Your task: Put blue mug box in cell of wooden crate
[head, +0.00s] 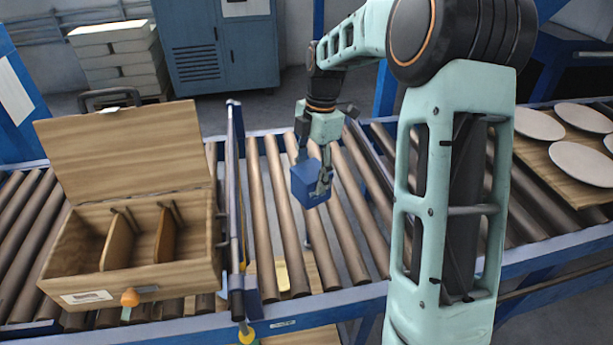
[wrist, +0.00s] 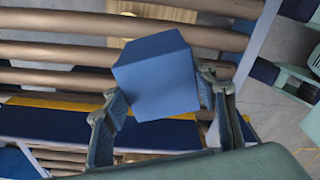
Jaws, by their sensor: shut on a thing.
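In the wrist view the blue mug box (wrist: 158,76) sits tilted between the fingers of my gripper (wrist: 163,105), clear of the rollers. The wooden crate (head: 196,270) stands on the conveyor at the left with its lid raised. Dividers split it into several cells, which look empty from here. The cell floors are partly hidden by the front wall.
A blue upright barrier (head: 234,190) stands between the crate and my gripper. A wooden board (head: 570,172) with several white plates lies at the right. Rollers (head: 290,245) below the box are mostly clear.

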